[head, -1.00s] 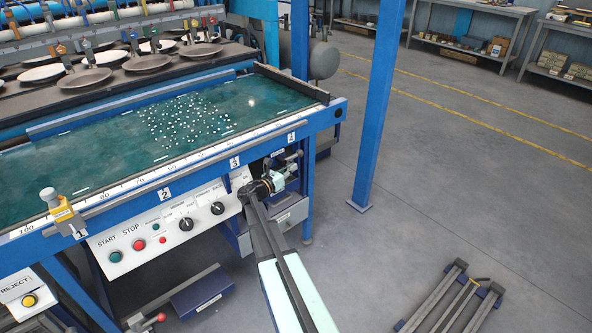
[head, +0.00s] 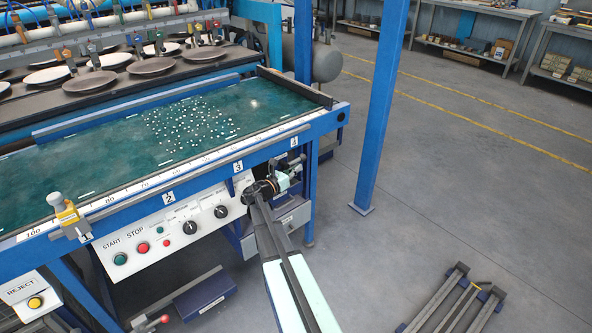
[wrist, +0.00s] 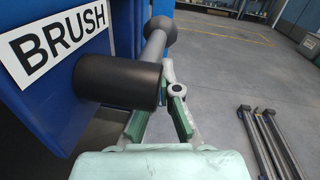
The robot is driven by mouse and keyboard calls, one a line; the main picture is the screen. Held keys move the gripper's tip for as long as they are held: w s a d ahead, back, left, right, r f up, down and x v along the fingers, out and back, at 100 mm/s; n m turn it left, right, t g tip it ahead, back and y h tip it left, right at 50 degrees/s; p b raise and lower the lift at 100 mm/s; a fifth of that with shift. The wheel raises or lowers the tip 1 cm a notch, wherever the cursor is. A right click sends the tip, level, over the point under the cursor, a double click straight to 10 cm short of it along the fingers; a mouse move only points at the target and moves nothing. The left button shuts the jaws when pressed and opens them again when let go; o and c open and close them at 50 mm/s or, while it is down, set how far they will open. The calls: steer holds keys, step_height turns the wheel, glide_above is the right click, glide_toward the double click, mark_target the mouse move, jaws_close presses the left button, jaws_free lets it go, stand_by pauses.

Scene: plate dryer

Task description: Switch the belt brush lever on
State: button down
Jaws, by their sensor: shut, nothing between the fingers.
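The belt brush lever shows in the wrist view as a thick black hub (wrist: 118,82) with a grey arm (wrist: 154,47) ending in a round knob (wrist: 161,28). It sits beside a white BRUSH label (wrist: 55,40) on a blue panel. The lever's arm points up and away from my wrist camera. My gripper (wrist: 168,78) is shut and empty, close to the hub's right side and below the knob. The hub hides part of one finger, and I cannot tell whether they touch. In the head view my gripper (head: 292,172) is at the table's right end, with the lever too small to make out.
A white control panel (head: 155,240) with buttons and dials is left of my arm. The blue table frame (head: 200,180) runs above it. A blue post (head: 378,110) stands to the right. Open grey floor (head: 450,190) lies beyond, with dark bars (head: 440,300) on it.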

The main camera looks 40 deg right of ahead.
steer(key=s+a, duration=0.1)
steer(key=a, duration=1.1)
steer(key=shift+f, duration=0.1)
